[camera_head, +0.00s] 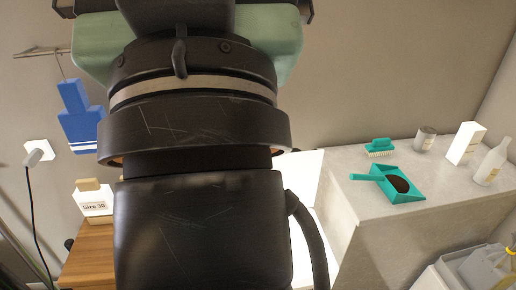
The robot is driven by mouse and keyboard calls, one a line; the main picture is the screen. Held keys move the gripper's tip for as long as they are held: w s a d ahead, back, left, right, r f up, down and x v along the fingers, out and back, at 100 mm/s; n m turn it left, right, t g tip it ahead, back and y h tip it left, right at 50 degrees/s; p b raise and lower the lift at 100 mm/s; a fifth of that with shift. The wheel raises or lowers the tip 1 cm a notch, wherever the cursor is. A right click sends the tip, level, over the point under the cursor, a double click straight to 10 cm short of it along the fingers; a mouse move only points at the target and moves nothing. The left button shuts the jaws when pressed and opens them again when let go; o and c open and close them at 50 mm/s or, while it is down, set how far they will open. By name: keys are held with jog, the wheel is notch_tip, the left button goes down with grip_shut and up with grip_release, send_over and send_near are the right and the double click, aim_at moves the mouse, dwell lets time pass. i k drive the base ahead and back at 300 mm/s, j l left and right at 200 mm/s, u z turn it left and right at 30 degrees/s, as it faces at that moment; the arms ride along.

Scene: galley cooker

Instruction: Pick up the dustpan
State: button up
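The teal dustpan (404,186) lies on the pale grey counter (345,212) at the right, near its front edge. Its short handle points left, and a dark brown patch shows in its pan. A teal brush with pale bristles (379,147) stands just behind it. My own large black arm links fill the middle of the view, well to the left of the dustpan. My gripper's fingers do not show, so I cannot see whether they are open or shut.
A grey can (425,139), a white box (465,144) and a white bottle (491,165) stand right of the dustpan. A labelled box (94,205) sits on a wooden surface (90,265) at left. A blue object (78,120) hangs on the wall.

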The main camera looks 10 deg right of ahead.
aim_at(393, 183)
jog(key=i+l+z, duration=0.15)
jog(key=i+l, duration=0.15)
jog(key=i+l+z, duration=0.15)
jog(key=i+l, duration=0.15)
jog(key=i, duration=0.2)
jog(key=i+l+z, duration=0.15)
jog(key=i, duration=0.25)
jog(key=i+l+z, duration=0.15)
jog(key=i, duration=0.25)
jog(key=l, duration=0.1)
